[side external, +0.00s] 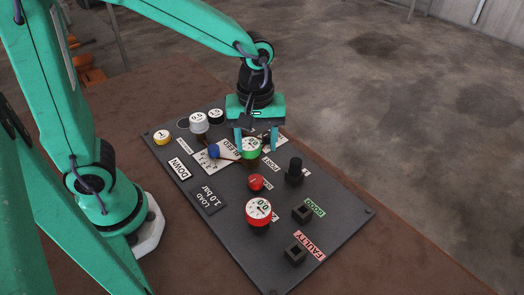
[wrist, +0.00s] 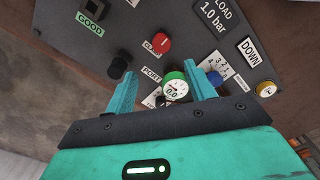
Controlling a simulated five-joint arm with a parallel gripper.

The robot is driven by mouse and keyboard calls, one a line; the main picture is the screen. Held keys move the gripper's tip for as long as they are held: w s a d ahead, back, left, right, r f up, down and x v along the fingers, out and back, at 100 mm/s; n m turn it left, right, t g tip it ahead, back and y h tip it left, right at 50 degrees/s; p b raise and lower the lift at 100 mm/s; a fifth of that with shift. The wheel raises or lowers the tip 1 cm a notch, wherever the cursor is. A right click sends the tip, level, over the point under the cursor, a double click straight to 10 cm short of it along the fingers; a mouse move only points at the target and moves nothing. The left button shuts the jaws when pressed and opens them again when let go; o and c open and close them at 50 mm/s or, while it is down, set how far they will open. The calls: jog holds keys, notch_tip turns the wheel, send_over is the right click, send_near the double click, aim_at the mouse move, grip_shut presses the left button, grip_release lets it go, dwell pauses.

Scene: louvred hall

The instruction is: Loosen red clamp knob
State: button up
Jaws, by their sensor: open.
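The red clamp knob (side external: 257,182) sits on the dark control panel (side external: 216,245), between the green-rimmed gauge and the red-rimmed gauge. In the wrist view the red clamp knob (wrist: 161,43) shows beyond my fingertips, with a partly readable clamp label beside it. My gripper (side external: 256,143) is above the green-rimmed gauge (side external: 252,149), pointing down. In the wrist view my gripper (wrist: 163,80) has its two teal fingers spread apart, with the green-rimmed gauge (wrist: 174,86) showing between them. Nothing is held. The red knob is apart from the fingers.
A black knob (side external: 294,171) stands right of the red knob. A red-rimmed gauge (side external: 259,212) and two square black sockets, labelled GOOD (side external: 302,212) and FAULTY (side external: 296,253), are nearer.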

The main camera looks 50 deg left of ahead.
aim_at(256, 179)
notch_tip(256, 179, down, 3)
jog(key=m, duration=1)
jog(key=shift+s+f+m, duration=0.15)
jog(key=shift+m, duration=0.25)
jog(key=shift+f, duration=0.15)
jog(key=shift+f, duration=3.95)
jog(key=shift+f, duration=0.1)
jog(key=shift+f, duration=0.8)
jog(key=shift+c, duration=0.4)
